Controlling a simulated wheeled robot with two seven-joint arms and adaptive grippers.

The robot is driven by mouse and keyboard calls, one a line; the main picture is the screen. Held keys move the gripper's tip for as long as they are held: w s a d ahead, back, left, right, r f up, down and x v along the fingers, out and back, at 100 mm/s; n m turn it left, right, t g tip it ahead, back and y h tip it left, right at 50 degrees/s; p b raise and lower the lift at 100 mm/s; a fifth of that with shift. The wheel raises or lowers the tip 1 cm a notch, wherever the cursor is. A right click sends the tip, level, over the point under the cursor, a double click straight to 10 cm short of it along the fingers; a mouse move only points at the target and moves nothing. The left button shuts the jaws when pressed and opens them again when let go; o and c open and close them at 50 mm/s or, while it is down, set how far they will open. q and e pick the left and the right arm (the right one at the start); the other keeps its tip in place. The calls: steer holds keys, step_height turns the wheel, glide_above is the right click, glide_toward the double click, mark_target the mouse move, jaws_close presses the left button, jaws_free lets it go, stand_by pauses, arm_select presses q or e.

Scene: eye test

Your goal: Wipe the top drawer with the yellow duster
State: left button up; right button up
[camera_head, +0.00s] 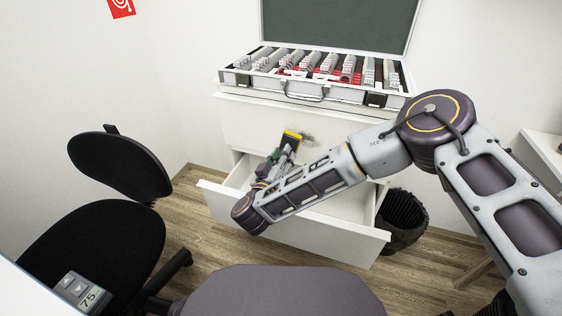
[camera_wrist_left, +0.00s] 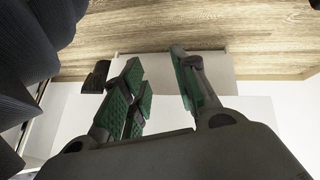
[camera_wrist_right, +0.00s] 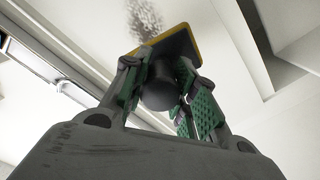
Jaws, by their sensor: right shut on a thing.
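The yellow duster (camera_head: 291,135) is a black-handled tool with a yellow-edged head. My right gripper (camera_head: 280,160) is shut on its black handle, in front of the white cabinet. In the right wrist view the duster (camera_wrist_right: 184,42) sits between the green-padded fingers of the right gripper (camera_wrist_right: 162,88). A grey speckled smudge (camera_head: 306,138) marks the closed top drawer (camera_head: 245,122), right beside the duster's head; it also shows in the right wrist view (camera_wrist_right: 145,18). I cannot tell whether they touch. My left gripper (camera_wrist_left: 160,72) is open and empty, seen only in the left wrist view.
A lower drawer (camera_head: 320,235) stands pulled out below my right forearm. An open case (camera_head: 250,79) with rows of small items sits on the cabinet. A black chair (camera_head: 90,235) is at left. A black bin (camera_head: 405,215) is right of the drawer.

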mark_target(294, 150)
steer(key=shift+x, duration=1)
arm_select(q)
steer(key=shift+s+d+f+b, duration=0.1)
steer(key=shift+f+b, duration=0.05)
steer(key=shift+f, duration=0.35)
steer(key=shift+s+f+b, duration=0.1)
steer(key=shift+f+b, duration=0.05)
steer(key=shift+f, duration=0.3)
arm_select(e)
steer(key=shift+w+d, duration=0.25)
steer(key=shift+w, duration=0.35)
arm_select(q)
steer(key=shift+w+r, duration=0.2)
steer(key=shift+w, duration=0.05)
arm_select(e)
steer(key=shift+w, duration=0.15)
arm_select(q)
steer(key=shift+s+f, duration=0.25)
arm_select(e)
steer(key=shift+w+d, duration=0.2)
steer(key=shift+w, duration=0.35)
arm_select(q)
steer(key=shift+w, duration=0.15)
arm_select(e)
steer(key=shift+w+d, duration=0.1)
steer(key=shift+w, duration=0.2)
steer(key=shift+d, duration=0.1)
